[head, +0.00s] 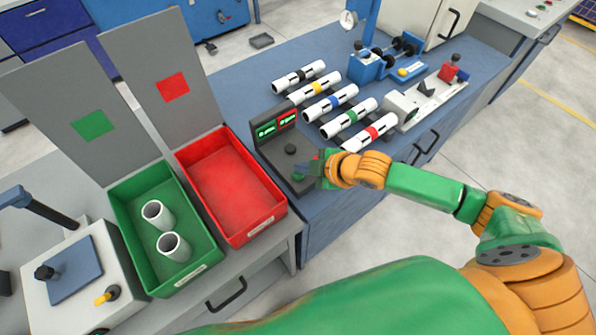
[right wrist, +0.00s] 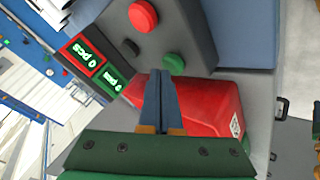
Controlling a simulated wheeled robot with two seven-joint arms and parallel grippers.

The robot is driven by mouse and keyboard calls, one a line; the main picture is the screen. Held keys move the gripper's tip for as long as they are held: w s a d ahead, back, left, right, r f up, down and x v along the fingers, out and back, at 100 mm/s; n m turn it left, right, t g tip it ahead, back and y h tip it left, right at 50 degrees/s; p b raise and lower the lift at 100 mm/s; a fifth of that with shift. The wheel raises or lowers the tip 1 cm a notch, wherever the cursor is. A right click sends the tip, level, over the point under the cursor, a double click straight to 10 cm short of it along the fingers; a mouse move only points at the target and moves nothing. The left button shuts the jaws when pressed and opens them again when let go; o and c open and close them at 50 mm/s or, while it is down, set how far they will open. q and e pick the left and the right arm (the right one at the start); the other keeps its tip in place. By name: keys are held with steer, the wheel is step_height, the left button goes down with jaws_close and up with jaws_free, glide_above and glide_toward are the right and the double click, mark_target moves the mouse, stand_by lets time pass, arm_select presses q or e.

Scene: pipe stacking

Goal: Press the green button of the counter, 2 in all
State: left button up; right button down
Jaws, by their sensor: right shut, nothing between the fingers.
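The counter (head: 271,143) is a dark grey box at the near edge of the blue bench, with a green and a red lit display. In the right wrist view its green button (right wrist: 174,64) lies just beyond my fingertips, slightly right of them; I cannot tell whether they touch it. The red button (right wrist: 143,15) is farther up on the same panel. My right gripper (head: 308,170) is over the front part of the counter, shut and empty; its closed fingers (right wrist: 161,75) point toward the green button. My left gripper is not in view.
A red bin (head: 276,216) stands directly left of the counter. A green bin (head: 124,222) beside it holds two white pipes (head: 158,214). Several white pipes with coloured bands (head: 331,103) lie behind the counter, near blue fixtures (head: 366,65).

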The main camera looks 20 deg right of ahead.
steer(key=shift+f, duration=0.4)
steer(key=shift+r, duration=0.15)
stand_by(0.4)
steer(key=shift+r+p, duration=0.75)
steer(key=shift+p, duration=0.2)
step_height(320, 180, up, 5)
steer(key=p, duration=0.5)
steer(key=shift+r+p, duration=0.15)
steer(key=shift+p, duration=0.25)
stand_by(1.6)
